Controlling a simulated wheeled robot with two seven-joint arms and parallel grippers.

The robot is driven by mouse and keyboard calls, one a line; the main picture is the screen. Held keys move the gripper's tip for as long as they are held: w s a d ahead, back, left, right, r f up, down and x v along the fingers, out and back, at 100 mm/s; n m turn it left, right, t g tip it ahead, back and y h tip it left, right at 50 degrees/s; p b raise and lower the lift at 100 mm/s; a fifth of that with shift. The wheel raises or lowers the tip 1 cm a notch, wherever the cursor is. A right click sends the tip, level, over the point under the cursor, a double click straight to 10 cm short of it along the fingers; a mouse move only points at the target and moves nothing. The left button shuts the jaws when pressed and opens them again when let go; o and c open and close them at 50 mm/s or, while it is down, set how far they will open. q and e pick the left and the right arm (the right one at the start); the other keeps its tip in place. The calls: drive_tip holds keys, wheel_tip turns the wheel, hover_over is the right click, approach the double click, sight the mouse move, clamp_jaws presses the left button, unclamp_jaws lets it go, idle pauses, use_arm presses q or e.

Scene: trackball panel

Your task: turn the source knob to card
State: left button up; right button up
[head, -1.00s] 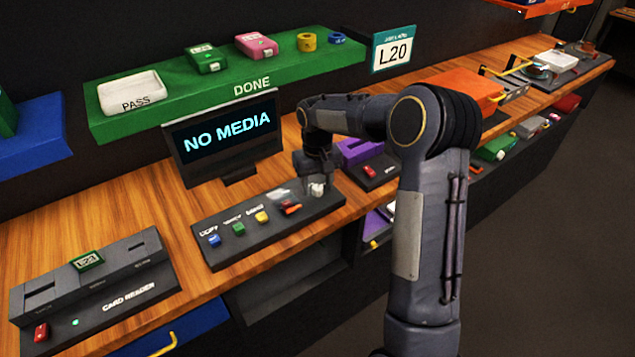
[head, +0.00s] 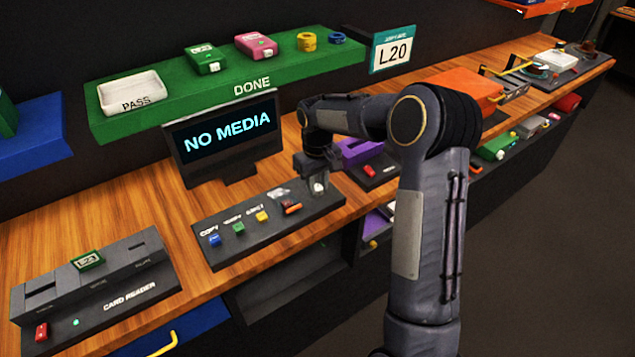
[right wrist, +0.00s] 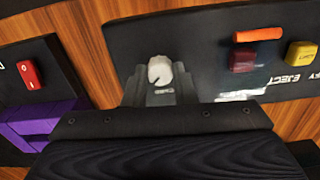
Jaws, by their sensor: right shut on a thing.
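The source knob (head: 319,188) is a pale, round knob at the right end of the dark button panel (head: 268,236). In the right wrist view the knob (right wrist: 160,70) shows a dark pointer line on its face. The word by the knob is too small to read. My right gripper (head: 317,181) is at the panel's right end, shut on the knob, with its fingers (right wrist: 160,86) around it in the right wrist view. The screen (head: 228,134) behind the panel reads NO MEDIA. My left gripper is not in view.
Blue, green, yellow and red buttons sit left of the knob, with an orange bar (head: 291,209) by the red one. A card reader (head: 95,290) stands at left. A purple device (head: 360,150) stands just right of the panel. A green shelf (head: 200,107) hangs above.

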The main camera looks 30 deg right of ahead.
sight(317, 187)
drive_tip(key=n, duration=0.4)
drive_tip(key=shift+n, duration=0.3)
drive_tip(key=shift+n+p, duration=0.45)
drive_tip(key=shift+n, duration=2.05)
drive_tip(key=o, duration=1)
drive_tip(key=shift+r, duration=0.15)
wheel_tip(317, 187, up, 7)
drive_tip(key=shift+b, duration=0.4)
drive_tip(key=shift+r, duration=0.3)
